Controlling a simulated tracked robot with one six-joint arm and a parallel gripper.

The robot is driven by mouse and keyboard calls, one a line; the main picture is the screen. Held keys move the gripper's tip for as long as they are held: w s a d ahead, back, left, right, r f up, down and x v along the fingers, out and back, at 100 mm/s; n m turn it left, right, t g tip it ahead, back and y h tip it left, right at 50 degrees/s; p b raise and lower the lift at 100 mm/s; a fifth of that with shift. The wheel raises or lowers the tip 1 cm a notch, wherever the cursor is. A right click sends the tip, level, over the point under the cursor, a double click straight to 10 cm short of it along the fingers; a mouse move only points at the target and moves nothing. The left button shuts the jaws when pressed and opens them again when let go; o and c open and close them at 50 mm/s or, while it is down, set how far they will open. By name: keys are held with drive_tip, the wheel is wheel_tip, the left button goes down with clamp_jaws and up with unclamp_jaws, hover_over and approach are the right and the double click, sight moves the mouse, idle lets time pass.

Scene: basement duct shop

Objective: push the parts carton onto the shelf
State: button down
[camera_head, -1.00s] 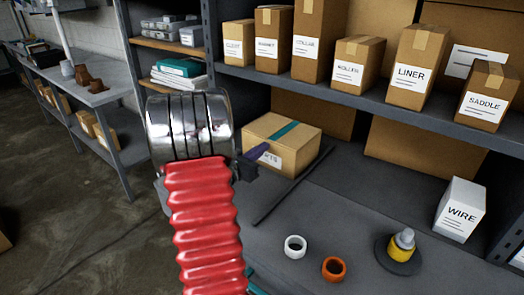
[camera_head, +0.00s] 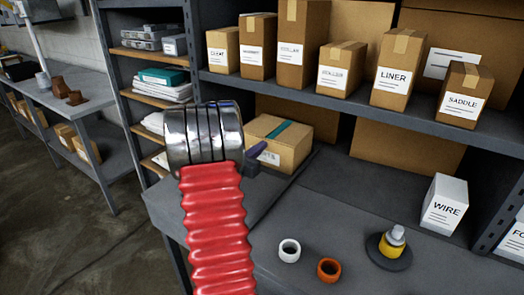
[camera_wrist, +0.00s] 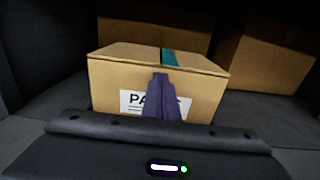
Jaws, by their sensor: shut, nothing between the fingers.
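The parts carton (camera_head: 285,143) is a brown box with a teal tape strip and a white label. It sits on the grey lower shelf surface (camera_head: 330,205), below the shelf of labelled boxes. In the wrist view the carton (camera_wrist: 110,75) is straight ahead, its label partly hidden by my purple fingers. My gripper (camera_head: 257,151) is shut and empty, its tip at the carton's front face. In the wrist view my gripper (camera_wrist: 162,85) overlaps the label; I cannot tell if it touches.
Labelled boxes, including LINER (camera_head: 396,75) and SADDLE (camera_head: 464,97), stand on the shelf above. A WIRE box (camera_head: 444,204), a white ring (camera_head: 289,250), an orange ring (camera_head: 329,270) and a yellow-grey fitting (camera_head: 392,244) occupy the right. Larger cartons (camera_wrist: 265,55) stand behind.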

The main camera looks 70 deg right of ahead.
idle(0.3)
drive_tip(key=v, duration=1.4)
drive_tip(key=shift+w, duration=0.1)
idle(0.4)
drive_tip(key=w+a+r+m+t+y, duration=0.1)
drive_tip(key=a+m+t+y, duration=0.2)
drive_tip(key=a, duration=1.4)
drive_tip(key=w+a+r+m+t+y, duration=0.2)
drive_tip(key=a+m+y, duration=0.5)
drive_tip(key=a, duration=1.1)
drive_tip(key=w+a+r+m+t+y, duration=0.1)
drive_tip(key=a+m+t+y, duration=0.3)
drive_tip(key=a, duration=1.4)
drive_tip(key=r+m+y, duration=0.1)
drive_tip(key=y, duration=0.2)
drive_tip(key=shift+a+t+y, duration=0.15)
drive_tip(key=shift+t+y, duration=0.15)
drive_tip(key=shift+w, duration=0.15)
